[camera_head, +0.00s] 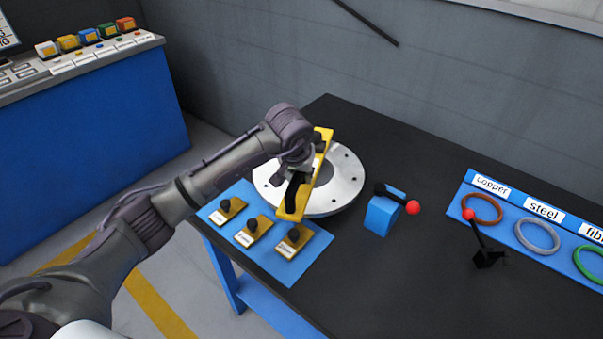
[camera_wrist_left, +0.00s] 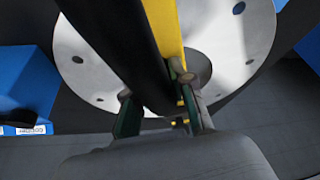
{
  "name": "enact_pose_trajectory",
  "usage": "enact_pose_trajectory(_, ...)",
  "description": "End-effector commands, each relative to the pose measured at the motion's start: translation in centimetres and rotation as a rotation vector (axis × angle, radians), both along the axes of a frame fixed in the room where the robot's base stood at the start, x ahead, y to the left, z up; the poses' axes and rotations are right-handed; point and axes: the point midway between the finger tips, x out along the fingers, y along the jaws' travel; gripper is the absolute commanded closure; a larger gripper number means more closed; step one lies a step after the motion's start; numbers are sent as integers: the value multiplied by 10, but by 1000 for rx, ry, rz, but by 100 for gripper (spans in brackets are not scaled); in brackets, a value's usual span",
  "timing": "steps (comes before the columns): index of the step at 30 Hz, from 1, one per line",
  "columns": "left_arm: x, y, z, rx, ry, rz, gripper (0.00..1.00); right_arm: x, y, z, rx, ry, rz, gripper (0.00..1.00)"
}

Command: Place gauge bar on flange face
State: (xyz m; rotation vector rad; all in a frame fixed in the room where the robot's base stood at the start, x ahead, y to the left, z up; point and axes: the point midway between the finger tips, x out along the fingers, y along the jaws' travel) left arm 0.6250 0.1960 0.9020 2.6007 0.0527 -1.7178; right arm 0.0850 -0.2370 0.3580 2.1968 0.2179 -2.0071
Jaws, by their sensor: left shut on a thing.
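The gauge bar (camera_head: 318,174) is a long yellow bar with dark parts on it. It lies across the flange face (camera_head: 345,180), a round light-grey disc with bolt holes and a central opening. My left gripper (camera_head: 297,182) is over the disc, shut on the gauge bar. In the left wrist view the yellow bar (camera_wrist_left: 167,28) and a long black part run up from between the fingers (camera_wrist_left: 163,110), with the disc (camera_wrist_left: 225,35) beneath. I cannot tell whether the bar touches the face. My right gripper is not in view.
A blue mat (camera_head: 283,268) with several small yellow knobbed blocks lies at the table's left edge. A blue block with a red-balled lever (camera_head: 383,213) stands right of the disc. A blue board (camera_head: 463,197) holds coloured rings, with another red-balled lever (camera_head: 487,256) before it. The black table's front is clear.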

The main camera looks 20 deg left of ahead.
Motion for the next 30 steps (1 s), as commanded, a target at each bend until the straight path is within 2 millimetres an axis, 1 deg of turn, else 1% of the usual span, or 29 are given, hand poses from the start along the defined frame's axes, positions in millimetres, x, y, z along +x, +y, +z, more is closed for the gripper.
enact_pose_trajectory(1, 1, 0, 2, -1, -6, 1, 73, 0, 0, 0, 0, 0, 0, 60)
enact_pose_trajectory(3, 1, 0, 2, -1, -5, 1, 61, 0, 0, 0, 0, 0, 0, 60)
enact_pose_trajectory(6, 1, 0, 1, -1, -3, 1, 47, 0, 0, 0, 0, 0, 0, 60)
enact_pose_trajectory(14, -1, 0, -2, 2, 5, 1, 47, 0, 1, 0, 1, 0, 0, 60)
enact_pose_trajectory(17, -2, 1, 3, 2, 2, 1, 47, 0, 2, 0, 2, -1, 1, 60)
enact_pose_trajectory(20, -5, 1, 15, 2, -3, 1, 47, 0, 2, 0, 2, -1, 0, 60)
enact_pose_trajectory(30, -33, -1, 81, 2, -5, -1, 47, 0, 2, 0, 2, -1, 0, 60)
